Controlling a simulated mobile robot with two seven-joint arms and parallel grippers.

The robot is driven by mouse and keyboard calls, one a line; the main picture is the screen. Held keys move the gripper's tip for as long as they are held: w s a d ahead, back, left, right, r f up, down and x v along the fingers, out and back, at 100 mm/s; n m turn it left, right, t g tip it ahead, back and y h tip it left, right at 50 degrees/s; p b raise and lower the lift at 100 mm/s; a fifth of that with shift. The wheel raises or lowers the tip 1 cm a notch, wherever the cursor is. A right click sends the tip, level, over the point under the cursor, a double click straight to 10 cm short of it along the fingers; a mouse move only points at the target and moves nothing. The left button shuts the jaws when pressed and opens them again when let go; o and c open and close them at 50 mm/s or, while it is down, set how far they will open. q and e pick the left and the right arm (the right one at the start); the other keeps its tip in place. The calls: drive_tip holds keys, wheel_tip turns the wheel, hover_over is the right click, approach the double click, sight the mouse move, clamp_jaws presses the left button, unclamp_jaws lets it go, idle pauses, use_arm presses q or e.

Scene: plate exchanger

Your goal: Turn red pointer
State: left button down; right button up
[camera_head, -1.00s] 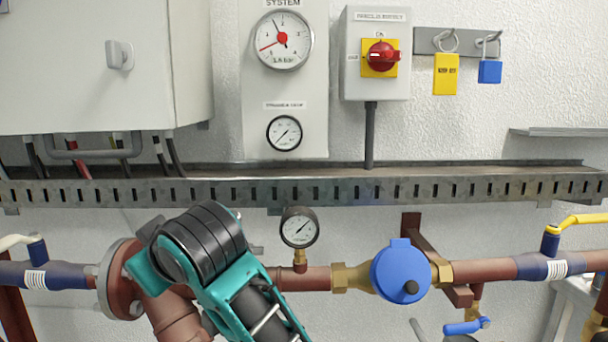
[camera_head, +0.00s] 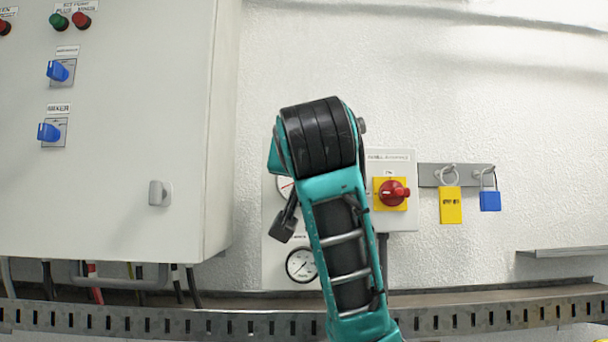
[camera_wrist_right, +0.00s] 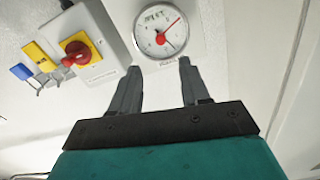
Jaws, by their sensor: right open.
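In the right wrist view the gauge (camera_wrist_right: 147,45) is clear, seen rotated. Its red pointer (camera_wrist_right: 171,28) runs from a red centre hub (camera_wrist_right: 160,39) toward the rim. A thin dark needle is also on the dial. My right gripper (camera_wrist_right: 158,72) is open and empty, its two fingers apart just short of the gauge's rim. My left gripper is in neither view.
A red rotary switch (camera_head: 393,193) on a yellow plate sits right of my arm, with a yellow tag (camera_head: 451,205) and blue padlock (camera_head: 490,201) farther right. A smaller gauge (camera_head: 301,265) is below. A big cabinet (camera_head: 120,190) stands out at left; a slotted metal tray (camera_head: 150,320) runs below.

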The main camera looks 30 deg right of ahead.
drive_tip(key=p+x, duration=0.1)
drive_tip(key=x, duration=0.8)
drive_tip(key=shift+w, duration=0.35)
drive_tip(key=shift+c, duration=0.2)
clamp_jaws()
